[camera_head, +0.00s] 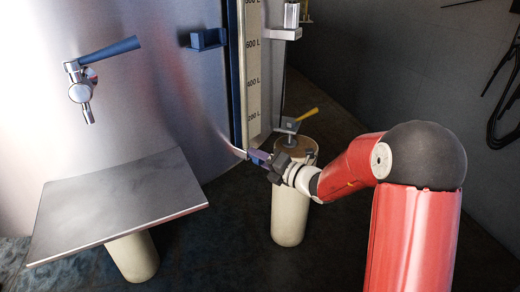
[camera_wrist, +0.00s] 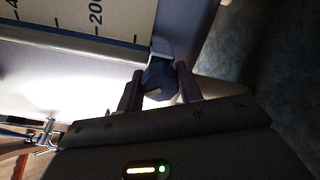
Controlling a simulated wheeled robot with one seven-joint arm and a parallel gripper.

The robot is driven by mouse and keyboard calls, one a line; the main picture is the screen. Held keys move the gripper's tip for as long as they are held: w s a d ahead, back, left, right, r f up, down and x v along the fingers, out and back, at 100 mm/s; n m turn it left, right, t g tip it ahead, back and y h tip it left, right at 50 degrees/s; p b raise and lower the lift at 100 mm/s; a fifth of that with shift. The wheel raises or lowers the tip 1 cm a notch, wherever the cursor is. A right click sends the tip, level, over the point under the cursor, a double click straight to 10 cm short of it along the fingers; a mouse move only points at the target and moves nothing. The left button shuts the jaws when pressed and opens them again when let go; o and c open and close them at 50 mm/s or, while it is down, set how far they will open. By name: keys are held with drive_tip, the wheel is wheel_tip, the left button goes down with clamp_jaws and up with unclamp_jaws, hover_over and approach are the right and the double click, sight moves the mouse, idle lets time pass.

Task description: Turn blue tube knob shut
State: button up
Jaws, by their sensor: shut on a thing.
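The blue tube knob (camera_wrist: 158,75) is a dark blue, faceted knob at the foot of the level tube in the wrist view. My gripper (camera_wrist: 159,84) has one finger on each side of it and is shut on it. In the head view my gripper (camera_head: 262,160) reaches in from the right to the bottom of the tube. There the knob is mostly hidden by the fingers, so its turn angle cannot be told. The level scale (camera_head: 253,75), marked in litres, stands upright just above; it also shows in the wrist view (camera_wrist: 100,15).
A blue bracket (camera_head: 206,39) sits higher beside the tube.

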drive_tip(key=m, duration=0.3)
drive_tip(key=shift+d+m, duration=0.1)
drive_tip(key=shift+m, duration=1.9)
drive_tip(key=shift+f, duration=0.1)
drive_tip(key=o, duration=1)
drive_tip(key=v, duration=0.7)
drive_tip(key=shift+s+d, duration=0.2)
drive_tip(key=shift+d, duration=0.15)
